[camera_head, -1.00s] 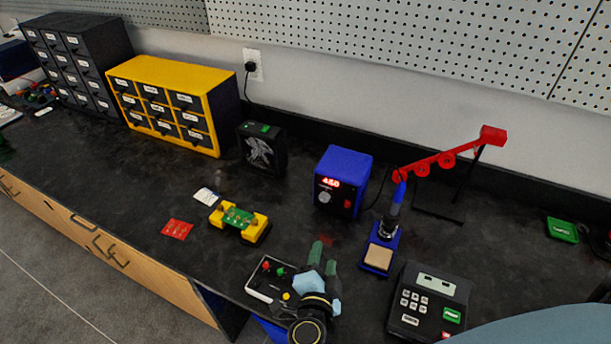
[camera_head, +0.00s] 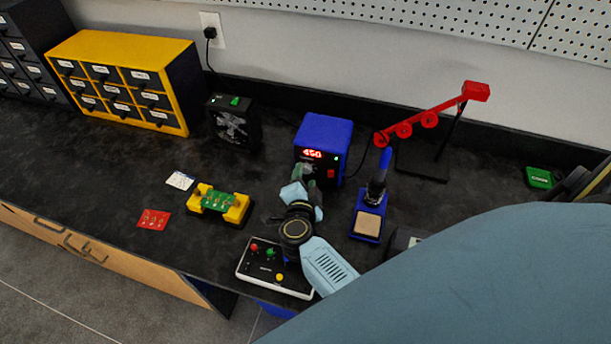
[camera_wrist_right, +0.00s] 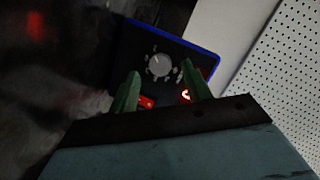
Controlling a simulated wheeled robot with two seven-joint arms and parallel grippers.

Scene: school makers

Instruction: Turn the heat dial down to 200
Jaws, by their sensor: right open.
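The blue soldering station (camera_head: 327,133) stands on the black bench with its red display (camera_head: 312,154) lit, reading about 450. Its dial is hidden behind my right gripper in the head view. In the right wrist view the station's front panel (camera_wrist_right: 184,47) shows the round grey heat dial (camera_wrist_right: 160,66) with marks around it. My right gripper (camera_head: 308,174) is in front of the station; its two green fingers (camera_wrist_right: 163,84) are open, on either side of the dial's line and apart from it. Part of the display shows by the right finger. My left gripper is not in view.
A soldering iron in its stand (camera_head: 367,222) is just right of my right gripper. A red arm (camera_head: 425,118) stands behind it. A control box (camera_head: 262,270) lies below my wrist. A yellow board holder (camera_head: 236,210) and a black fan (camera_head: 234,122) are to the left.

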